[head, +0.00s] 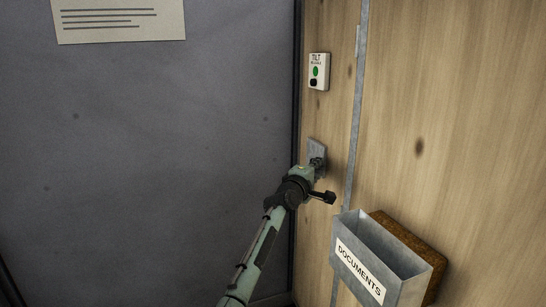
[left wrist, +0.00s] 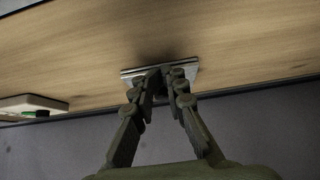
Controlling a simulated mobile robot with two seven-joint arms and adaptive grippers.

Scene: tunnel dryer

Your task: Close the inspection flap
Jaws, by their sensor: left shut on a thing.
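My left gripper (head: 318,164) reaches from below to a small grey metal plate (head: 316,146) on the wooden wall, near the edge of the dark grey panel. In the left wrist view the gripper (left wrist: 166,72) has its fingertips together against the metal plate (left wrist: 188,73), shut on a small part there. That part is mostly hidden by the fingers. I cannot tell from these views whether this plate is the inspection flap. My right gripper is in neither view.
A white switch box (head: 318,72) labelled TILT, with a green button, is above the plate. A metal DOCUMENTS holder (head: 375,262) sticks out at lower right, close to my arm. A paper notice (head: 118,20) is on the dark grey panel (head: 150,150).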

